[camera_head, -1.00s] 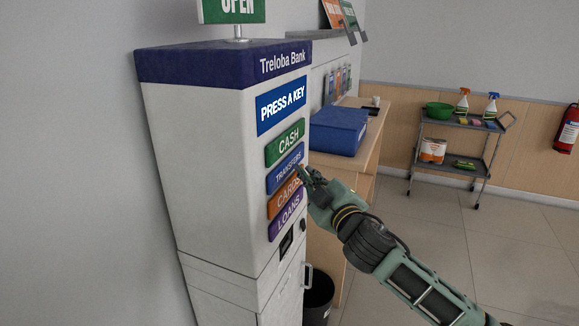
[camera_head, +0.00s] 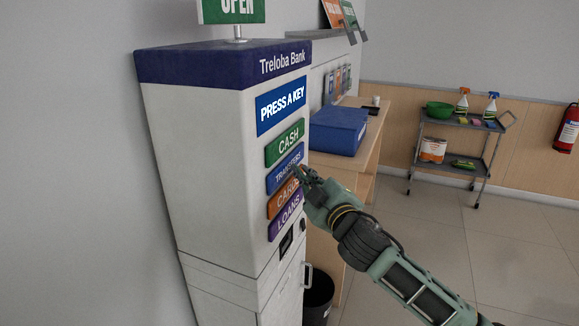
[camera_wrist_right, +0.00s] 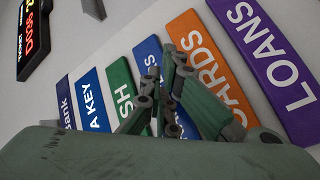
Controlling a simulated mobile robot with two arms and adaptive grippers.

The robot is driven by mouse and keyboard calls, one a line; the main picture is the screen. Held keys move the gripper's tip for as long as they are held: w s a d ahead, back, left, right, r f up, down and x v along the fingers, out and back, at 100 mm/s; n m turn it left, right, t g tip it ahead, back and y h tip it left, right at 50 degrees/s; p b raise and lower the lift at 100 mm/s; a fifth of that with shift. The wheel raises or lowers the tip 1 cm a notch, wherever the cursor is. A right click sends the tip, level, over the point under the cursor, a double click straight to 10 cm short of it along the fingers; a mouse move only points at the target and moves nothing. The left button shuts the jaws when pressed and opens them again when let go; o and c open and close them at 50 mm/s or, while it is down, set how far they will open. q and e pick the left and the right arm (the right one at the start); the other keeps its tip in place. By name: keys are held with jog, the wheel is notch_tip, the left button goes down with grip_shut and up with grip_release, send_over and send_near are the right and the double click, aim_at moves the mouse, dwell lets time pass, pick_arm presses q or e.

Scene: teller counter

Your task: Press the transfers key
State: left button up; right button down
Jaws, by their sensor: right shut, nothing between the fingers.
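The blue TRANSFERS key (camera_head: 284,169) is on the front of the white Treloba Bank machine (camera_head: 205,165), between the green CASH key (camera_head: 285,143) and the orange CARDS key (camera_head: 281,201). My right gripper (camera_head: 299,170) is shut and empty, its fingertips at the right end of the TRANSFERS key. In the right wrist view the fingers (camera_wrist_right: 172,75) lie over the blue TRANSFERS key (camera_wrist_right: 148,52) and hide part of it. I cannot tell whether the tips touch it. My left gripper is not in view.
The purple LOANS key (camera_head: 285,216) is lowest in the column. A wooden desk (camera_head: 362,165) with a blue box (camera_head: 338,131) stands behind the machine. A black bin (camera_head: 318,297) is beside its base. Open floor lies to the right.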

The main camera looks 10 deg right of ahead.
jog(key=shift+w+a, duration=0.25)
jog(key=shift+a, duration=0.15)
dwell(0.3)
jog(key=shift+s+d, duration=0.1)
jog(key=shift+d, duration=0.05)
jog(key=shift+s+d, duration=0.4)
jog(key=shift+d, duration=0.2)
jog(key=s+d, duration=0.1)
jog(key=d, duration=0.1)
jog(key=s+d+p, duration=0.1)
jog(key=d, duration=0.1)
jog(key=shift+s, duration=0.4)
dwell(0.6)
